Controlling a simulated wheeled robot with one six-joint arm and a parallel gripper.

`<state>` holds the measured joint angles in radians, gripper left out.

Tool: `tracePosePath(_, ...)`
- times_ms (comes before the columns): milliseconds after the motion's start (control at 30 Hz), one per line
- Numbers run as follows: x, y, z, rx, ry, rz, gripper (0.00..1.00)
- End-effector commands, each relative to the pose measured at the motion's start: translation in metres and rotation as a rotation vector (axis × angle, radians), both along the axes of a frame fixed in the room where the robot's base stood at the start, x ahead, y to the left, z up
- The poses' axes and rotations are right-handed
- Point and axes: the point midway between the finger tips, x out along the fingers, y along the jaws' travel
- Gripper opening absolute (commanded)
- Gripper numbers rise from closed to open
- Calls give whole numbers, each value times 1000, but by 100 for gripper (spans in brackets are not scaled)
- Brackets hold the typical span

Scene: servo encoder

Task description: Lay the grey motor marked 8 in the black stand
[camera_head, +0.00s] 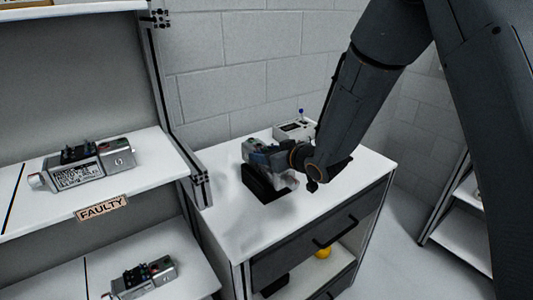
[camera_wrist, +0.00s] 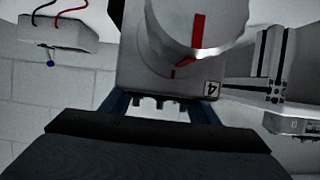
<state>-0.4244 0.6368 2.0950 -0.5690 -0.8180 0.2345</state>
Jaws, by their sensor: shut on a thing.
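In the head view, a grey motor (camera_head: 250,151) is held over the black stand (camera_head: 259,187) on the white cabinet top. My gripper (camera_head: 277,157) is shut on this motor and hides part of it. The wrist view appears upside down; there the motor's round end (camera_wrist: 195,28) has a red mark, and a small corner label seems to read 4, though I cannot be sure. The blue fingers of my gripper (camera_wrist: 158,106) hold the motor's body. I cannot tell whether the motor touches the stand.
A white box (camera_head: 293,131) with wires stands behind the stand. At left, a shelf marked FAULTY (camera_head: 102,208) bears another grey motor (camera_head: 88,165), and one more (camera_head: 146,277) lies below. The cabinet top's front part is clear. A shelf upright (camera_head: 180,110) stands left of the cabinet.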

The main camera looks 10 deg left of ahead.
Motion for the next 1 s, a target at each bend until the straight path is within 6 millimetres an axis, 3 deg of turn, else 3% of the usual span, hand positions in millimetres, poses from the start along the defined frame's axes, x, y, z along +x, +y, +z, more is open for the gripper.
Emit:
tracePosePath(300,1,1,-2,5,-5,0,0)
tracePosePath(333,1,1,-2,5,-5,0,56)
tracePosePath(467,1,1,-2,3,-4,0,76)
tracePosePath(800,-2,-2,-5,-2,3,0,76)
tracePosePath(1000,-14,-18,4,0,0,-2,76)
